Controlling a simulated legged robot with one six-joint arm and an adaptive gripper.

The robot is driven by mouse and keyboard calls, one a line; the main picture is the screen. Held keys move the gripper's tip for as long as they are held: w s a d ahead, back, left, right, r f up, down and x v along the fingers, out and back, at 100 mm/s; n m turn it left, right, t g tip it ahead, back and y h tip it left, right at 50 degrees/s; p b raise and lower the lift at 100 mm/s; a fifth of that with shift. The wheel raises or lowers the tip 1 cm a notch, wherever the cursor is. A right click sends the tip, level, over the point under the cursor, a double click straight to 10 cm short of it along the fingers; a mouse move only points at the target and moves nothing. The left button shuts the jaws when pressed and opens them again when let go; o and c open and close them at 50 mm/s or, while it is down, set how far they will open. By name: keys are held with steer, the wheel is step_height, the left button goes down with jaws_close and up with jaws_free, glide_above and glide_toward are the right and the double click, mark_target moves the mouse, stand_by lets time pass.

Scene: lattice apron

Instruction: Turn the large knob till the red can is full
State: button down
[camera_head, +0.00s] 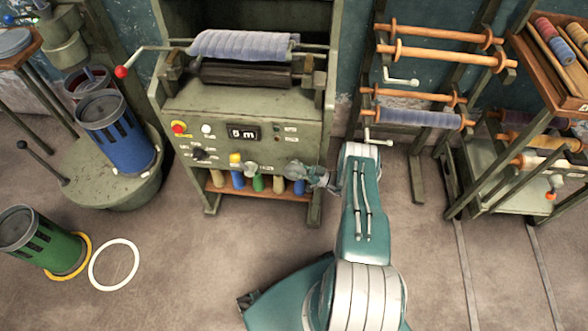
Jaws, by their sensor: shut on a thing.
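The green-grey machine (250,105) stands at centre with a front panel. My gripper (306,173) reaches the lower right of the panel and is shut on the large grey knob (291,167), which it partly hides. The panel's display (243,132) reads 5 m. The red can (76,87) stands at the back of the round turntable at left, mostly hidden behind the blue can (118,135). I cannot tell how full the red can is.
A green can (42,243) stands on the floor at lower left, beside a white ring (114,264). Several coloured bobbins (257,183) stand on a shelf under the panel. Racks with rods and spools (415,118) fill the right.

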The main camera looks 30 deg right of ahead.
steer(key=shift+d, duration=0.1)
stand_by(0.4)
steer(key=shift+c, duration=1.9)
jaws_free()
steer(key=shift+f, duration=0.1)
steer(key=shift+d, duration=0.1)
steer(key=v, duration=0.7)
steer(key=shift+d+f, duration=0.2)
steer(key=shift+f, duration=0.1)
steer(key=shift+s, duration=0.15)
